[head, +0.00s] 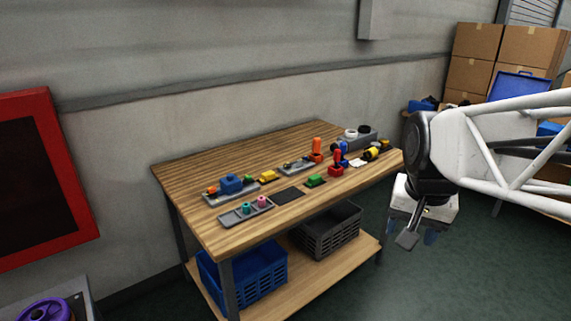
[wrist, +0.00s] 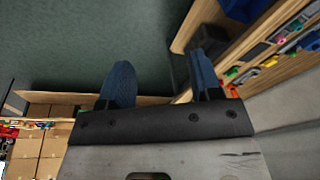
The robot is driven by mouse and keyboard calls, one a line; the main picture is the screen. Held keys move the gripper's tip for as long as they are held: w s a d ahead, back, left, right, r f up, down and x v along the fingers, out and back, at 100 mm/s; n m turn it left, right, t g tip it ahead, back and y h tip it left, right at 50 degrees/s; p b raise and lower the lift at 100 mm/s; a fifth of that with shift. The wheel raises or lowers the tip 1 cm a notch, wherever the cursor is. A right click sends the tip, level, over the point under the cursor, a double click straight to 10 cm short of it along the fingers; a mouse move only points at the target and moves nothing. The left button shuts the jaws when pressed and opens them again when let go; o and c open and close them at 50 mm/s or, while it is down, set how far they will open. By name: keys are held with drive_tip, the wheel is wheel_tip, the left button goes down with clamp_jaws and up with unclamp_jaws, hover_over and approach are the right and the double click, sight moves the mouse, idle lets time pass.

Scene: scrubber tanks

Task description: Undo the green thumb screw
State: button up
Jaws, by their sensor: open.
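A small green piece (head: 248,178) shows at the right end of a grey tray (head: 212,201) with a blue block on the workbench. It may be the green thumb screw, but it is too small to tell. A larger green block (head: 316,180) lies further right on the bench. My gripper (head: 411,232) hangs in the air off the bench's right end, well apart from both. Its two blue fingers also show in the wrist view (wrist: 160,75), spread apart with nothing between them. A green piece (wrist: 232,72) appears at the bench edge there.
The wooden workbench (head: 185,174) bears several small coloured parts, with orange and red upright pieces toward its right end. A blue crate (head: 262,270) and a dark crate (head: 328,232) stand on its lower shelf. Cardboard boxes (head: 475,42) are stacked at the back right. The bench's back left is bare.

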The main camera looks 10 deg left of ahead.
drive_tip(key=w+a+r+m, duration=0.2)
drive_tip(key=w+a+m, duration=0.15)
drive_tip(key=w, duration=0.65)
drive_tip(key=w+a+r+m, duration=0.2)
drive_tip(key=w+a, duration=0.2)
drive_tip(key=w, duration=0.6)
drive_tip(key=m+g, duration=0.2)
drive_tip(key=m, duration=1.3)
hover_over(248, 176)
drive_tip(key=d, duration=0.1)
drive_tip(key=shift+n, duration=0.25)
drive_tip(key=f, duration=2.3)
drive_tip(key=shift+s+f, duration=0.15)
drive_tip(key=shift+s, duration=0.2)
drive_tip(key=shift+w+a+f, duration=0.25)
drive_tip(key=shift+a+f, duration=0.2)
drive_tip(key=shift+f, duration=0.15)
drive_tip(key=shift+f, duration=3.75)
